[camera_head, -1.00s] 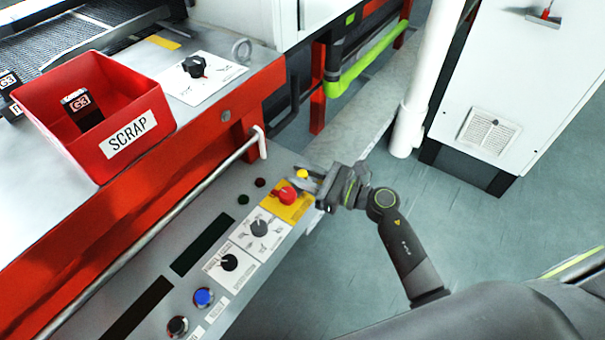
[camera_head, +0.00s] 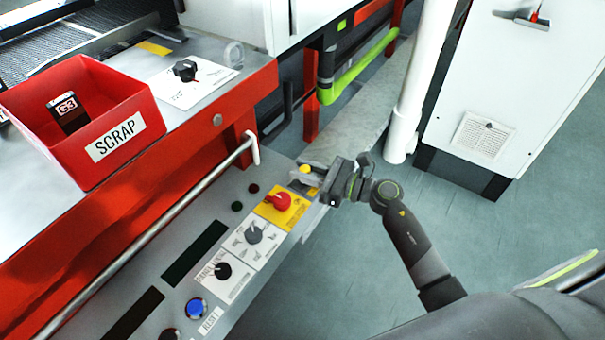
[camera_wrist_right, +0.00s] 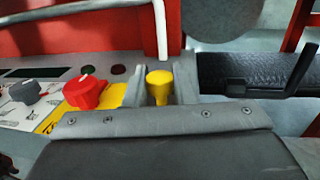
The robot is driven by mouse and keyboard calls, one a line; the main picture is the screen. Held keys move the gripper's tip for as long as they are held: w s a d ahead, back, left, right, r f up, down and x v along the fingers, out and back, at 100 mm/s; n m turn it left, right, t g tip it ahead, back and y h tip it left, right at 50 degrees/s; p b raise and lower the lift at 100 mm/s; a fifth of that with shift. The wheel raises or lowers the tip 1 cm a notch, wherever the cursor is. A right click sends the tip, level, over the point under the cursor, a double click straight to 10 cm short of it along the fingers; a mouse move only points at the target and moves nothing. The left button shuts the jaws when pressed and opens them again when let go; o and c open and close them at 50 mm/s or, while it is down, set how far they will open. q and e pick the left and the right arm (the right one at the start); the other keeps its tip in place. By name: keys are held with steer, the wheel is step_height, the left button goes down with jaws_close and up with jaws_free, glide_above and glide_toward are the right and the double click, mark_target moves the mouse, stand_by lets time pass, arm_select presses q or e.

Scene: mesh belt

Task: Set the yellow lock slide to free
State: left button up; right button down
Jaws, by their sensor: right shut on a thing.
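The yellow lock slide (camera_head: 305,169) shows as a small yellow knob at the far right end of the grey control panel. In the right wrist view the yellow knob (camera_wrist_right: 159,86) stands upright between my two fingers. My right gripper (camera_head: 308,172) is shut on it, coming in from the right. The red rotary knob (camera_head: 279,201) sits on a yellow plate beside the slide, apart from my fingers. The slide's track and markings are mostly hidden by the gripper. My left gripper is not in view.
Grey (camera_head: 254,234) and black (camera_head: 221,271) selector knobs and a blue button (camera_head: 196,308) line the panel. A metal rail (camera_head: 165,217) runs along the red frame. A red SCRAP bin (camera_head: 125,120) stands above. A white cabinet (camera_head: 505,95) stands right; floor between is clear.

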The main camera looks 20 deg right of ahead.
steer(key=shift+w+d+r, duration=0.1)
steer(key=shift+w, duration=0.05)
steer(key=c, duration=1.5)
jaws_free()
steer(key=shift+c, duration=0.2)
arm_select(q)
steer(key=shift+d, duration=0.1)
arm_select(e)
steer(key=shift+d, duration=0.15)
steer(key=shift+s+d, duration=0.3)
steer(key=shift+s, duration=0.05)
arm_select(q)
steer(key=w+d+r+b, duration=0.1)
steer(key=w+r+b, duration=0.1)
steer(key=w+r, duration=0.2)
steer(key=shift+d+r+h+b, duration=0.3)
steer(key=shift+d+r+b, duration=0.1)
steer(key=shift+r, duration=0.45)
arm_select(e)
steer(key=v, duration=1.6)
steer(key=shift+s, duration=0.2)
steer(key=shift+d, duration=0.15)
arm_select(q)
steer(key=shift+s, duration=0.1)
